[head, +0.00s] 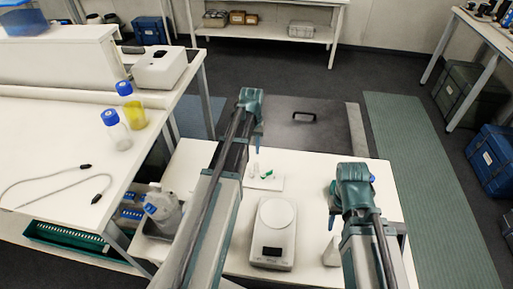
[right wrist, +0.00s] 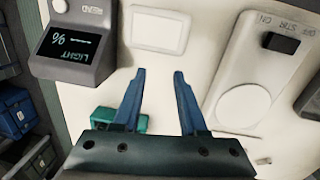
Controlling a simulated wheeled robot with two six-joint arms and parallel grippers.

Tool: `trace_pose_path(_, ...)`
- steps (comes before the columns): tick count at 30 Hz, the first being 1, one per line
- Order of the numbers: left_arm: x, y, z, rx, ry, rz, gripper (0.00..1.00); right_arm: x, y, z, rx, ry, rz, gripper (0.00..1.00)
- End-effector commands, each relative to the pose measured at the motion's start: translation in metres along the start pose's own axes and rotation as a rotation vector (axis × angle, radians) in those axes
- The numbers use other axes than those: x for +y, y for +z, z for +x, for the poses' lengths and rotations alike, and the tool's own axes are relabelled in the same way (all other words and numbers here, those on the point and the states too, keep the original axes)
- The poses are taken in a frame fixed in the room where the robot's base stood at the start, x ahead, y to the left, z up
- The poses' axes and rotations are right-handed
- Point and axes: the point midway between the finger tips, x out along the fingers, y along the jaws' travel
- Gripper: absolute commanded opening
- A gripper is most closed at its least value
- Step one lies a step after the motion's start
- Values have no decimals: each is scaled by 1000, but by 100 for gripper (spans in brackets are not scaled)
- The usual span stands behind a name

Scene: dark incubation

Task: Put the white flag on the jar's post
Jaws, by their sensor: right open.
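I cannot make out a white flag or a jar with a post for certain in either view. A small white conical piece (head: 332,252) stands beside my right arm in the head view; I cannot tell what it is. My right gripper (head: 350,208) hangs over the right part of the low white table. In the right wrist view the right gripper (right wrist: 160,75) is open, with nothing between its fingers. My left gripper (head: 257,143) is over the table's far edge, and its fingers are too small to judge.
A white stirrer (head: 275,228) with a round plate stands mid-table; the wrist view shows it too (right wrist: 262,62). Small green and white pieces (head: 266,174) lie behind it. A light meter (right wrist: 74,45), pale pad (right wrist: 158,30) and teal object (right wrist: 107,118) are near the right gripper. Blue-capped bottles (head: 117,133) stand left.

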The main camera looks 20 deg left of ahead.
Motion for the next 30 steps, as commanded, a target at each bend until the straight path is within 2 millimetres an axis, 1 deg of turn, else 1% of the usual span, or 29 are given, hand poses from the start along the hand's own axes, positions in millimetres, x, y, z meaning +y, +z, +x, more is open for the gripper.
trace_pose_path(6, -2, -1, 2, 1, 1, -4, 32, 0, 0, 2, 0, 0, 0, 42)
trace_pose_path(11, -2, 0, 12, 1, 1, -3, 32, -1, -1, 12, 0, 0, 0, 42)
trace_pose_path(17, -1, 0, 38, 1, 1, -3, 32, -4, -2, 38, 0, 0, 0, 42)
trace_pose_path(25, -1, -1, 83, 1, 1, -3, 32, -8, -5, 82, 0, 0, 0, 42)
trace_pose_path(27, -1, -1, 92, 1, 1, -3, 32, -9, -5, 91, 0, 0, 0, 42)
trace_pose_path(30, -1, -1, 99, 1, 1, -3, 32, -9, -6, 99, 0, 0, 0, 42)
